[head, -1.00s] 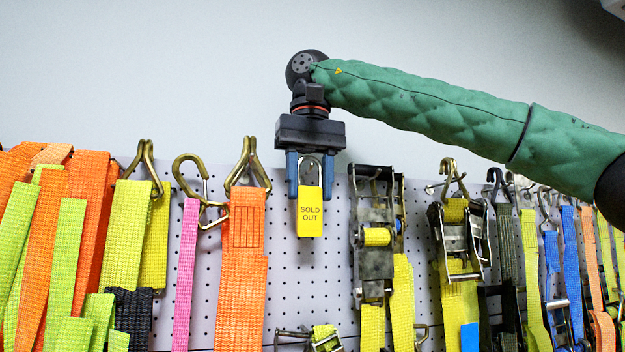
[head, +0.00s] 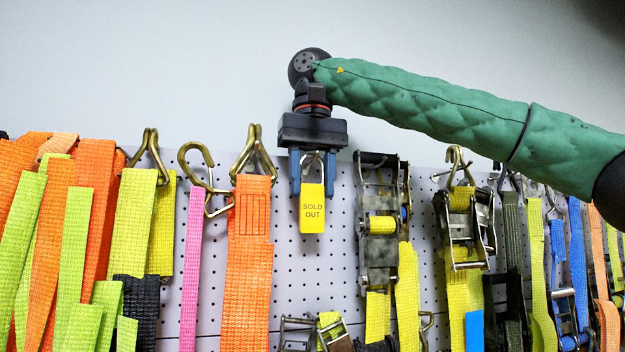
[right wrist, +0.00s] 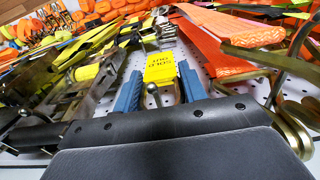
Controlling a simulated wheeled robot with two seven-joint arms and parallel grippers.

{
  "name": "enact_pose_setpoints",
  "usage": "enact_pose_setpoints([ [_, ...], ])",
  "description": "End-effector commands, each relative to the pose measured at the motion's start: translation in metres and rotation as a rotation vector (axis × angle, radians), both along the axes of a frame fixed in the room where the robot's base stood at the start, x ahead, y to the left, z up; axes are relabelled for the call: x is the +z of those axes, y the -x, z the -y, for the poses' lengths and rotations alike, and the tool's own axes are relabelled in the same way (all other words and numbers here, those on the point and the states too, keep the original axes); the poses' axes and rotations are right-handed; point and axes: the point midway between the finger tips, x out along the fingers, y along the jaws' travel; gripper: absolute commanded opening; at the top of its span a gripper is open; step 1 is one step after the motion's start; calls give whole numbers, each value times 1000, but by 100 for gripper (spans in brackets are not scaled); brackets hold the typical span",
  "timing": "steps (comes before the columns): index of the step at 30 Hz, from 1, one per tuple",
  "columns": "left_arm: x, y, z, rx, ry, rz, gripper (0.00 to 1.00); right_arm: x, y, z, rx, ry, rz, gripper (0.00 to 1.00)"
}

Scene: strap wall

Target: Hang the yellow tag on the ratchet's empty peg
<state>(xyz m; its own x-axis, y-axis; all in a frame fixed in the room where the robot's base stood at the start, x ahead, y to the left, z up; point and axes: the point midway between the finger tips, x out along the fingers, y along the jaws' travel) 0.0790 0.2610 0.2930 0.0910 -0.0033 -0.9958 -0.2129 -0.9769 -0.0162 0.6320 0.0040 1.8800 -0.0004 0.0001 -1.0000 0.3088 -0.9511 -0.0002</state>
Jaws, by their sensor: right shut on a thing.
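The yellow tag (head: 312,210), marked SOLD OUT, hangs upright below my right gripper (head: 313,180). The gripper's blue fingers are shut on the tag's metal loop. In the right wrist view the tag (right wrist: 160,69) shows beyond the fingertips (right wrist: 160,92). In the head view, bare pegboard lies behind and below the tag. A metal ratchet (head: 378,250) with yellow strap hangs just right of it. Another ratchet (head: 467,228) hangs further right, and one (head: 300,335) sits low, below the tag. I cannot make out which peg is empty. My left gripper is not in view.
An orange strap (head: 248,290) on a brass hook (head: 253,155) hangs close left of the tag. A pink strap (head: 190,270) and several green and orange straps fill the left. More straps crowd the right. The wall (head: 180,60) above the pegboard is clear.

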Motion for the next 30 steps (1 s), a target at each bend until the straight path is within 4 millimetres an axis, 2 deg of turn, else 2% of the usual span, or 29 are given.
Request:
enact_pose_setpoints([
  [5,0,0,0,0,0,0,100,0,0,0,0,0,0,19],
  [6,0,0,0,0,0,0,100,0,0,0,0,0,0,46],
  [9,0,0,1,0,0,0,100,0,0,0,0,0,0,65],
  [10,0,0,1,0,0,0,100,0,0,0,0,0,0,67],
  [20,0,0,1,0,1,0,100,2,0,0,0,0,1,67],
  [26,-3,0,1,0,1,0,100,14,0,-1,-1,1,1,67],
  [30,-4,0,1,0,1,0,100,31,1,0,-2,0,3,67],
])
